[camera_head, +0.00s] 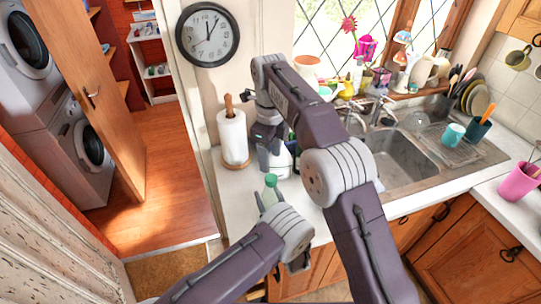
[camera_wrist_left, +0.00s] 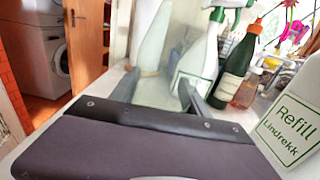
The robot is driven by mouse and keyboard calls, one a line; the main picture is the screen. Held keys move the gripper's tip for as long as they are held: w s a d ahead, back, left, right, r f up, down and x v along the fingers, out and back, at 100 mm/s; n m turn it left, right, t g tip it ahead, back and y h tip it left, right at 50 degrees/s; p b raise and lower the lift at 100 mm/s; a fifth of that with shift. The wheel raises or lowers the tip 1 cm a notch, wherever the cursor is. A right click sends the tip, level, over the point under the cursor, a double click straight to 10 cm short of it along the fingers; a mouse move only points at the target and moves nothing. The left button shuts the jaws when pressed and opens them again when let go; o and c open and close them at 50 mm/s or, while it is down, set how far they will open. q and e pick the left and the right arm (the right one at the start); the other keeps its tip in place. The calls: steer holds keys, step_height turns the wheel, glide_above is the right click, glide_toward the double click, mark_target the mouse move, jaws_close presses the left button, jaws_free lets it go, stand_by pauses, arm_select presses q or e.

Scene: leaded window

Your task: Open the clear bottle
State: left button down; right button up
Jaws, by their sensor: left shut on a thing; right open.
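The clear bottle's green top (camera_head: 270,181) shows near the front left of the counter, and most of its body is hidden by my left arm. My left gripper (camera_head: 266,198) is at it and shut on it. In the left wrist view the clear, see-through body (camera_wrist_left: 152,82) stands between the two dark fingers. My right gripper (camera_head: 268,152) is open and points down, just behind and above the green top, apart from it as far as I can tell.
A paper towel roll (camera_head: 233,137) stands behind at left. A white spray bottle (camera_wrist_left: 196,62), a dark green bottle (camera_wrist_left: 235,70) and a Refill bottle (camera_wrist_left: 290,125) stand close by. The sink (camera_head: 400,160) is to the right.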

mark_target(271, 178)
step_height(271, 178, down, 8)
steer(key=shift+f, duration=0.1)
jaws_close()
stand_by(0.4)
